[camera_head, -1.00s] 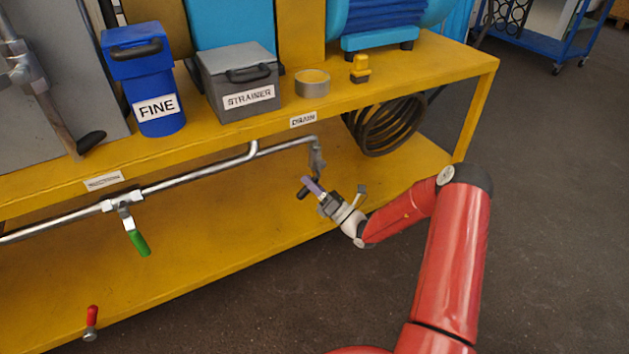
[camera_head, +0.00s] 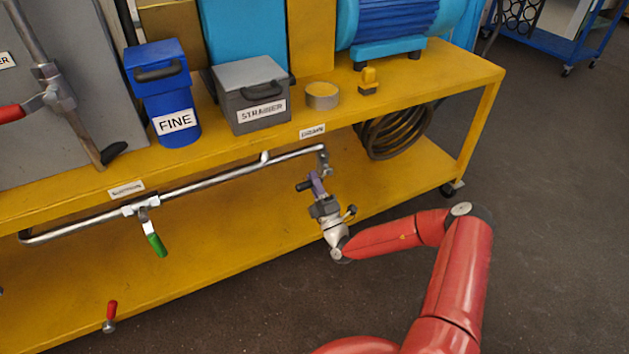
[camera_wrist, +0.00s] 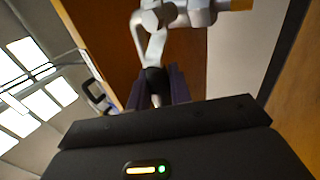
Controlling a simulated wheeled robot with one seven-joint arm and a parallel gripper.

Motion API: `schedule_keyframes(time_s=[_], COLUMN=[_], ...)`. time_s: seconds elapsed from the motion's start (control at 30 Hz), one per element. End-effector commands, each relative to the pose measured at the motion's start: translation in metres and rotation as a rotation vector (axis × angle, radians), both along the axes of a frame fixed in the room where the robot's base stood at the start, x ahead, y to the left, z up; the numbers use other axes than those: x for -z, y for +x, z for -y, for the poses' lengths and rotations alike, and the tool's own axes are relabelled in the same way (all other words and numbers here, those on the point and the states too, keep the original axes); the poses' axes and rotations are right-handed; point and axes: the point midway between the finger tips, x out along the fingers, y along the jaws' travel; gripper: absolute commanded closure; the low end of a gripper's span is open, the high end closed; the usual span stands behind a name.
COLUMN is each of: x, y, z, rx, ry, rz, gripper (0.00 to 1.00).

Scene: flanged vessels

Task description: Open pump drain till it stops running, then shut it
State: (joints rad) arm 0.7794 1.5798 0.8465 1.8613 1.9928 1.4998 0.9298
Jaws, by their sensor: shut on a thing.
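The drain valve (camera_head: 324,161) hangs at the right end of the pipe under the yellow bench, below a label reading DRAIN (camera_head: 312,131). In the wrist view its grey metal body (camera_wrist: 170,14) and lever show, with a black grip (camera_wrist: 154,80). My gripper (camera_head: 317,184) is at the valve, its purple fingers shut on the black grip of the lever. The same fingers show on both sides of the grip in the wrist view. I see no running liquid at the outlet, but the gripper and valve are small and partly cover it.
A green-handled valve (camera_head: 152,238) sits on the pipe to the left, near a SUCTION label (camera_head: 126,189). A red-handled valve (camera_head: 111,315) is low at the left. The blue FINE bin (camera_head: 165,95) and grey STRAINER box (camera_head: 250,97) stand above. A coiled hose (camera_head: 395,135) lies right.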

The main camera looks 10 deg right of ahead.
Motion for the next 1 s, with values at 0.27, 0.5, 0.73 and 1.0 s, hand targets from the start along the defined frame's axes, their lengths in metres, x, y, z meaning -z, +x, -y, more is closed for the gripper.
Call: schedule_keyframes(time_s=[0.27,0.5,0.73,1.0], x=[-0.0018,-0.0018,-0.0018,-0.0006], y=[0.0003,0.0003,0.0002,-0.0009], z=[0.0010,0.0010,0.0007,0.0007], rx=[0.002,0.002,0.001,0.001], ry=[0.028,0.029,0.027,0.026], rz=[-0.009,-0.008,-0.008,-0.008], gripper=[1.00,1.00,0.59,0.59])
